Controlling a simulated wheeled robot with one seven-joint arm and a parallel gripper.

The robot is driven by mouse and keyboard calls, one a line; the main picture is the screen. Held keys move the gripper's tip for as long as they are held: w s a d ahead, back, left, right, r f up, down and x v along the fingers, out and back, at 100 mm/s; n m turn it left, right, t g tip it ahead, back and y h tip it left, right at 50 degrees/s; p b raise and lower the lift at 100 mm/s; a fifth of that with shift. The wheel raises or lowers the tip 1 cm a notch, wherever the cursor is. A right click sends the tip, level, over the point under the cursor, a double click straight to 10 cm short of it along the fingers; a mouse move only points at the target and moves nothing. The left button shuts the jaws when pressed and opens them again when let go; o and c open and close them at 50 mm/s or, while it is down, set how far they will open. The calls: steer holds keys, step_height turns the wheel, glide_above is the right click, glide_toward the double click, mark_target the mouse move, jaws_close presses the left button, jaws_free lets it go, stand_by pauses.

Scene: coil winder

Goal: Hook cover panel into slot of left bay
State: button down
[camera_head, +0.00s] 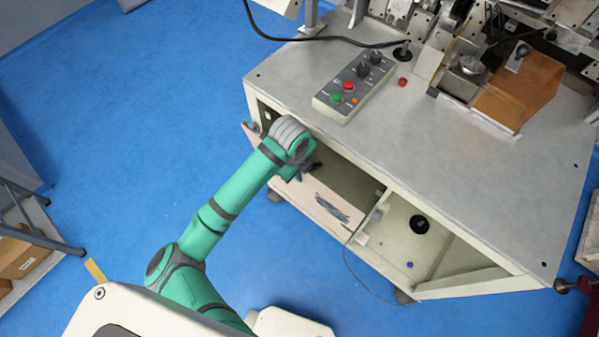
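The cover panel (312,200) is a long beige board with a dark grey patch near its right end. It stands along the lower front of the left bay (350,172), tilted, with a gap above its top edge through which the dark inside shows. Its left end sticks out past my arm at the bay's left side. My gripper (302,173) is at the panel's upper edge, mostly hidden under my green arm's wrist. Its fingers are too small and covered to tell if they are closed on the panel. The slot is not visible.
The right bay (440,262) is open, with a black round part and a blue knob inside. A thin cable hangs in front of it. The worktop (430,140) overhangs both bays and carries a button box (352,88).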

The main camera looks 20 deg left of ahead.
steer(key=shift+a+f, duration=0.1)
steer(key=shift+f, duration=0.3)
stand_by(0.4)
steer(key=c, duration=1.9)
jaws_free()
steer(key=shift+w+r, duration=0.1)
steer(key=shift+r, duration=0.2)
steer(key=r, duration=0.3)
steer(key=s+r, duration=0.1)
steer(key=r, duration=0.6)
steer(key=shift+s+a+r, duration=0.1)
steer(key=shift+s+a, duration=0.15)
steer(key=shift+w, duration=0.2)
